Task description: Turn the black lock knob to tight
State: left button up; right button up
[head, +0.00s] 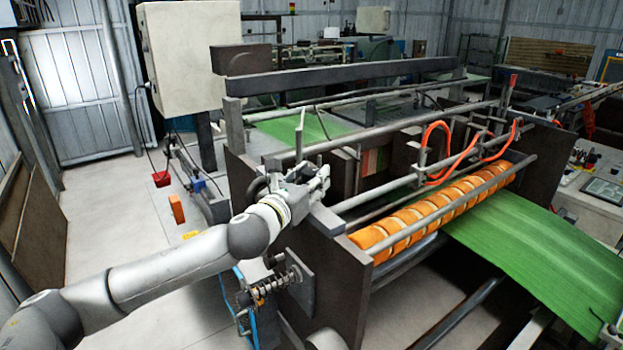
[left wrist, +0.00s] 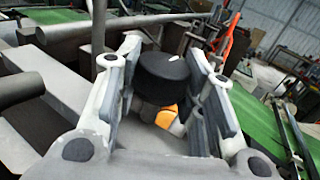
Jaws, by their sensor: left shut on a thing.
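The black lock knob (left wrist: 163,76) is a round black cap with a small pale mark on its top edge. In the left wrist view it stands between the two fingers of my left gripper (left wrist: 163,58), which are shut on it. In the head view my left gripper (head: 314,180) is at the near left corner of the machine, on top of its side frame. The knob cannot be made out there, behind the fingers. My right gripper is not in view.
A roller with orange bands (head: 440,207) and a green web (head: 545,255) lie to the right. A thin upright rod (left wrist: 99,28) stands close beside the left finger. A grey control box (head: 190,55) stands behind the arm.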

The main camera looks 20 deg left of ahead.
pick_arm(q)
jog(key=h, duration=0.1)
jog(key=m+h, duration=0.1)
jog(key=m+g+h, duration=0.1)
jog(key=shift+a+r+h, duration=0.1)
jog(key=shift+a+h, duration=0.15)
jog(key=shift+h, duration=0.15)
jog(key=m+g+h, duration=0.1)
jog(key=m+h, duration=0.1)
jog(key=h, duration=0.1)
jog(key=shift+m+g, duration=0.4)
jog(key=m+g+h+b, duration=0.1)
jog(key=g+h, duration=0.1)
jog(key=shift+d+m+h, duration=0.1)
jog(key=shift+m+h, duration=0.2)
jog(key=shift+m, duration=0.1)
jog(key=shift+m+g+h+b, duration=0.45)
jog(key=shift+m+g+h, duration=0.35)
jog(key=shift+g, duration=0.2)
jog(key=shift+m, duration=0.3)
jog(key=o, duration=1)
jog(key=shift+d, duration=0.1)
jog(key=shift+o, duration=0.2)
jog(key=v, duration=1.2)
jog(key=shift+w, duration=0.2)
